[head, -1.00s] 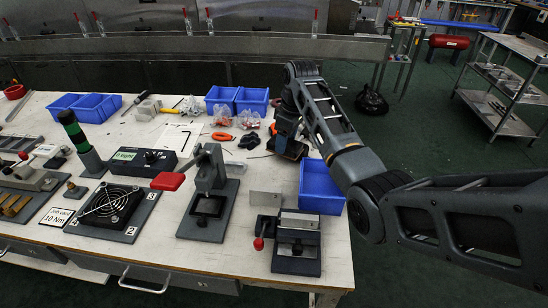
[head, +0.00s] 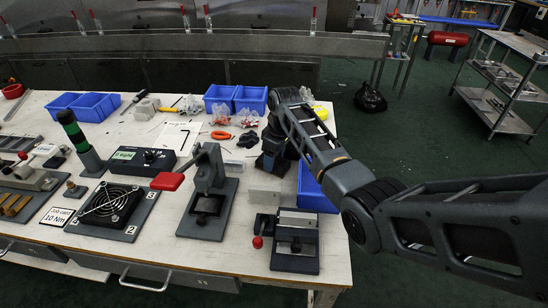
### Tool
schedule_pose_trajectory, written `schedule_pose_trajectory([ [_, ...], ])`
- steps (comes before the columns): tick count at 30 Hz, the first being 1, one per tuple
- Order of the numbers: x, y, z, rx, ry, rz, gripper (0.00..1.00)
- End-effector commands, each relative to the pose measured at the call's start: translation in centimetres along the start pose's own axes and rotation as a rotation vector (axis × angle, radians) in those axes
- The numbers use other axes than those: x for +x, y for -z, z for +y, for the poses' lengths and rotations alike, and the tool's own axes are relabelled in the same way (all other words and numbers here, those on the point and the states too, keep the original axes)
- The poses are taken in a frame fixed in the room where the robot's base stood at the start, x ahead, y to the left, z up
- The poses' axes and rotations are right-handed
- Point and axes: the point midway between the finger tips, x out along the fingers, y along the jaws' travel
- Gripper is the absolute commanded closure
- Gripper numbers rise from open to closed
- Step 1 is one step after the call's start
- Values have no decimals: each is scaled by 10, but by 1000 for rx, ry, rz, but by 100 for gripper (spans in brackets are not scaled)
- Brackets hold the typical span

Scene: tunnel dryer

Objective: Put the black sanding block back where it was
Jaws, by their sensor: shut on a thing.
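My gripper (head: 268,168) points down over the right part of the workbench, just left of the blue bin on the right. It is shut on a dark thing, taken to be the black sanding block. The dark block blends with the dark fingers, so its outline and its gap to the bench top cannot be made out. A separate small black object (head: 248,140) lies on the bench just left of and behind my gripper.
The blue bin (head: 315,192) is close to the right of my gripper. A clamp fixture (head: 296,245) and a red-handled press (head: 208,205) stand in front. Bagged parts (head: 247,118) and blue bins (head: 236,98) are behind.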

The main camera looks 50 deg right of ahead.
Motion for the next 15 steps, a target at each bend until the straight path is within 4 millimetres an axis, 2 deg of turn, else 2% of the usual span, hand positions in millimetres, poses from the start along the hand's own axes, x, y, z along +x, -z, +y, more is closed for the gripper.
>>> schedule_pose_trajectory([
  [1, 2, 0, 0, 0, 0, 0, 68],
  [2, 2, 0, 0, 0, 0, 0, 37],
  [4, 1, 0, 0, 0, 0, 0, 30],
  [15, -5, 0, 0, 0, 0, 0, 28],
])
